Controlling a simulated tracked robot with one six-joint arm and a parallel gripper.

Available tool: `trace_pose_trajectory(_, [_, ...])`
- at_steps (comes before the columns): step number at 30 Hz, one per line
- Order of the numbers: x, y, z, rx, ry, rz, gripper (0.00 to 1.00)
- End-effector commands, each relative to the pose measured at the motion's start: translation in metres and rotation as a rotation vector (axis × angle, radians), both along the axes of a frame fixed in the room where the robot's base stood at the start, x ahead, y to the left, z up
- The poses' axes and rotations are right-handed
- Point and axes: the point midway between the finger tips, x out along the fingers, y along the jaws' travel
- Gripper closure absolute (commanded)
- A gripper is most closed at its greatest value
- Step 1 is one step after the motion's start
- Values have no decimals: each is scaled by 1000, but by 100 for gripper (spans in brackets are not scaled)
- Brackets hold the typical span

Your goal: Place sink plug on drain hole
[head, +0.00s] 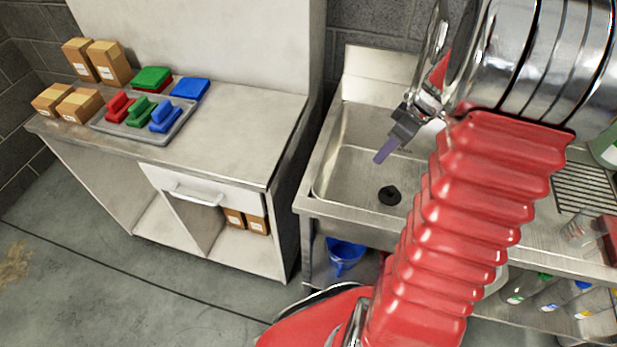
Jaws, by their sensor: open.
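A black round plug (390,195) with a small raised middle lies on the floor of the steel sink basin (345,165), towards its front. No separate drain hole shows; whether the plug covers it I cannot tell. My gripper (382,157) hangs over the basin, above and slightly left of the plug and apart from it. Its purple fingers point down and left, open, with nothing seen between them. My red arm hides the right part of the basin.
Left of the sink, a counter (245,125) bears brown boxes (108,62), a grey tray (175,128) with red, green and blue pads, and more pads. A blue funnel (345,253) and several bottles sit below the sink. A ribbed drainboard (583,185) lies right.

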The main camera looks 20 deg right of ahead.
Motion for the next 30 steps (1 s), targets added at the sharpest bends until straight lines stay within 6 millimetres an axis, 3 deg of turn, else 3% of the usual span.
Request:
trace_pose_trajectory(14, [-2,96,69,-36,8,-110,58])
trace_pose_trajectory(30, [-38,189,122,-52,-31,-257,58])
